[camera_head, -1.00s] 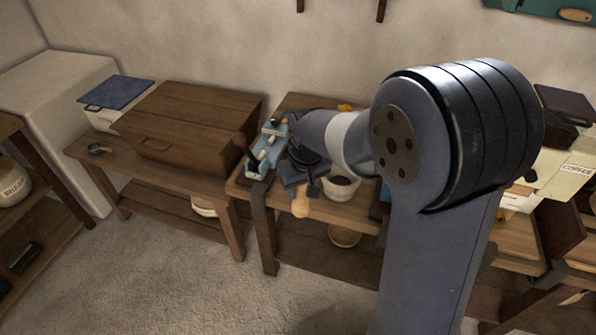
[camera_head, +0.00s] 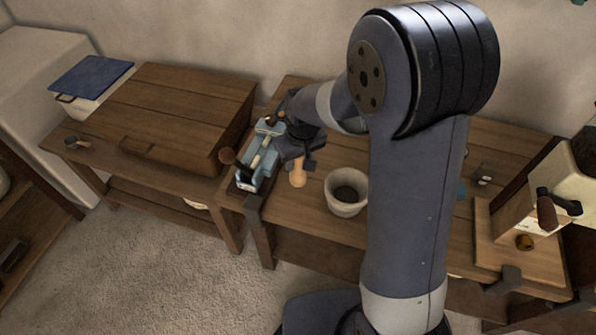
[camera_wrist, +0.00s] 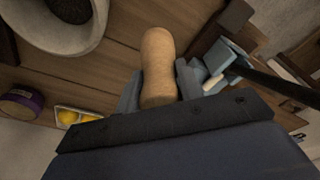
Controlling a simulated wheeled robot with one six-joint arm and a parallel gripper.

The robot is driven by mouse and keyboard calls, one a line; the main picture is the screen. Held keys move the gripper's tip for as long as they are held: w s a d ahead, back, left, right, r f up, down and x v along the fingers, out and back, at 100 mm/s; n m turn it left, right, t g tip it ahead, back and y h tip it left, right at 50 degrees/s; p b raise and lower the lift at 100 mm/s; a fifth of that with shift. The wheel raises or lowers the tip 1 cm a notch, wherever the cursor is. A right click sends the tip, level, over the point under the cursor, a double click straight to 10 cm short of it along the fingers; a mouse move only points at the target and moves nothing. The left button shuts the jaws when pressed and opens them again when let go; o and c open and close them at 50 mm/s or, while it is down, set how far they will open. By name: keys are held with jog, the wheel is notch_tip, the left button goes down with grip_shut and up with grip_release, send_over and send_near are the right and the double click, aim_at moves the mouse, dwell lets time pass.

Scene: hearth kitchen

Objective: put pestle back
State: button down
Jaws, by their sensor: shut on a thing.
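My gripper (camera_head: 297,160) is shut on the pestle (camera_head: 298,177), a pale wooden rod with a rounded end. The pestle also shows in the wrist view (camera_wrist: 157,62), between the gripper's fingers. In the head view the rounded end points down, over the bench just left of the mortar. The mortar (camera_head: 346,205) is a whitish bowl with dark contents, standing upright on the bench. It also shows in the wrist view (camera_wrist: 90,45) at upper left, apart from the pestle. The pestle's other end is hidden by the gripper.
A light-blue vise-like tool (camera_head: 258,160) stands close to the left of my gripper. A wooden chest (camera_head: 165,110) is on the left bench. A coffee grinder (camera_head: 535,200) stands at the right. Bare bench (camera_head: 300,225) lies in front of the mortar.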

aim_at(298, 172)
jog(key=shift+f, duration=2.5)
jog(key=shift+f, duration=0.25)
jog(key=c, duration=0.9)
grip_release()
jog(key=shift+r, duration=0.1)
jog(key=shift+c, duration=0.2)
jog(key=shift+r, duration=0.1)
jog(key=r, duration=0.4)
jog(key=s+r, duration=0.1)
jog(key=r, duration=0.7)
jog(key=shift+s+d, duration=0.35)
jog(key=shift+d, duration=0.05)
